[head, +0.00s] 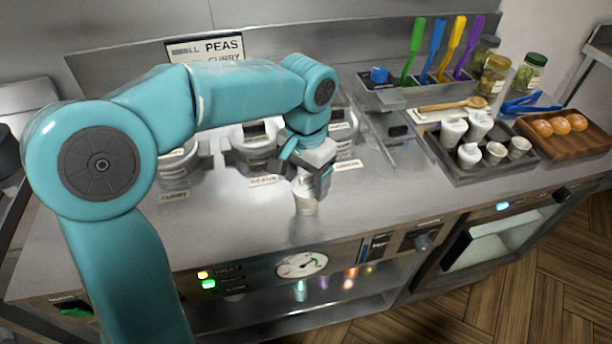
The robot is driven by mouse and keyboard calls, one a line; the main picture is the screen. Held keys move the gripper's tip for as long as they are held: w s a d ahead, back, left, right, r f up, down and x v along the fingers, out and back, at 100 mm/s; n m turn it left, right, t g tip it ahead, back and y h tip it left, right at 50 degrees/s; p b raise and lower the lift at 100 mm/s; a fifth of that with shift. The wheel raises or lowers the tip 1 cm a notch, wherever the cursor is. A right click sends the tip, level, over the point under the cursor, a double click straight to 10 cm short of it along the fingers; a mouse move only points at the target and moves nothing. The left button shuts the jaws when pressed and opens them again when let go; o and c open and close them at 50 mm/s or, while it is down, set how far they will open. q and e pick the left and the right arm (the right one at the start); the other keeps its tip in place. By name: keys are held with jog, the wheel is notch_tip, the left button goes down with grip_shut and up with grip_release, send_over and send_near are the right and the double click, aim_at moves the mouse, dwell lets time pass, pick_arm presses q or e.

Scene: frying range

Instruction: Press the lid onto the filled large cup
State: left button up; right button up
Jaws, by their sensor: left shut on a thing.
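A white cup (306,204) stands upright on the steel counter near its front edge, in the middle of the head view. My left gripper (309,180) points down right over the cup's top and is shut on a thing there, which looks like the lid. The fingers hide most of the lid and the cup's rim, so I cannot tell whether the lid is seated or what fills the cup. My right gripper is not in view.
Behind the gripper are round food wells (252,145) with labels. To the right, a dark tray (462,178) holds several white cups, beside a wooden board (575,148) with buns. Upright coloured utensils (437,52) and jars (530,72) stand behind. The counter left of the cup is clear.

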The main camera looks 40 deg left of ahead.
pick_arm(q)
jog(key=shift+f, duration=0.1)
dwell(0.6)
jog(key=o, duration=1.1)
jog(key=shift+r+p, duration=3.3)
jog(key=shift+r, duration=0.25)
